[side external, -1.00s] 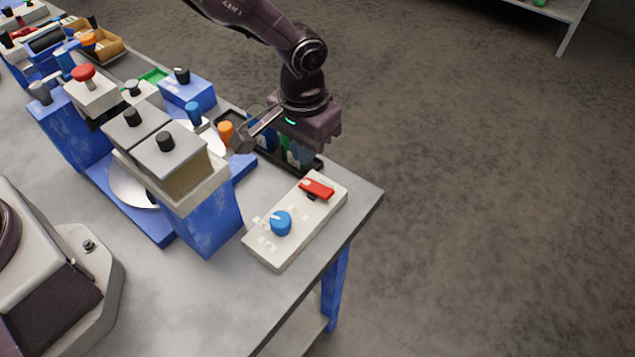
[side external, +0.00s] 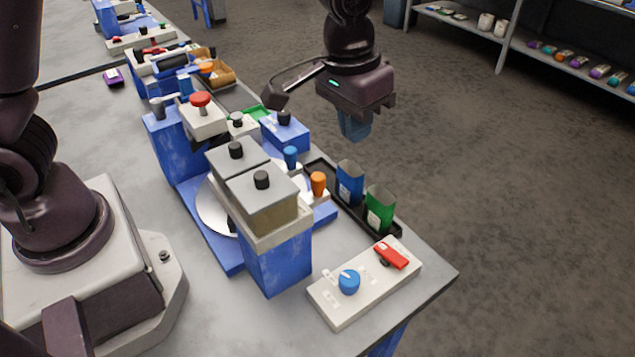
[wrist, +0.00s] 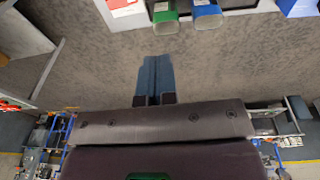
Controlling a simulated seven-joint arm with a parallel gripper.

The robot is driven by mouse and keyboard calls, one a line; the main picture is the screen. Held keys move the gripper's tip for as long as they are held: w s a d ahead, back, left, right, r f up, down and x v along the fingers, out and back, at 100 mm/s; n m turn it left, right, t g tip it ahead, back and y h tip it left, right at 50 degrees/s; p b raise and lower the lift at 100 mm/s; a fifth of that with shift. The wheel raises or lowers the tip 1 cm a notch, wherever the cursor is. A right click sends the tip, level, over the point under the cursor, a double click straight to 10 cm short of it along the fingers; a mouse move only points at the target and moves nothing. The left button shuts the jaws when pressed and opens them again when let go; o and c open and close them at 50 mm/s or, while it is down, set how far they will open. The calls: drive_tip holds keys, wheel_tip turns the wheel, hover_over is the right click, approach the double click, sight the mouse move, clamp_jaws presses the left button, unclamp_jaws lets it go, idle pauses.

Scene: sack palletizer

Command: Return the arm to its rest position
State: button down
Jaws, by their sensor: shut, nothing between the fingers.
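My gripper (side external: 355,128) hangs in the air past the table's far long edge, above and behind the black tray. Its blue fingers point down and are closed together with nothing between them. In the wrist view my gripper (wrist: 157,72) also shows shut and empty over the grey floor. A blue container (side external: 349,184) and a green container (side external: 379,209) stand in the black tray (side external: 322,172), apart from my gripper. The wrist view shows the green container (wrist: 164,18) and the blue container (wrist: 206,17) at its top edge.
The blue machine (side external: 277,262) with two grey-lidded hoppers (side external: 262,187) stands mid-table. A white control box (side external: 340,308) with a blue knob (side external: 349,281) and red switch (side external: 391,255) lies near the corner. Shelves (side external: 560,66) stand at the back right. Open floor lies beyond the table.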

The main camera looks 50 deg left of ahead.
drive_tip(key=s+a+r+t, duration=0.2)
drive_tip(key=s+a+r, duration=0.3)
drive_tip(key=s, duration=0.4)
drive_tip(key=s+a+r+t, duration=0.2)
drive_tip(key=s+a+r, duration=0.4)
drive_tip(key=s, duration=0.4)
drive_tip(key=shift+a, duration=0.8)
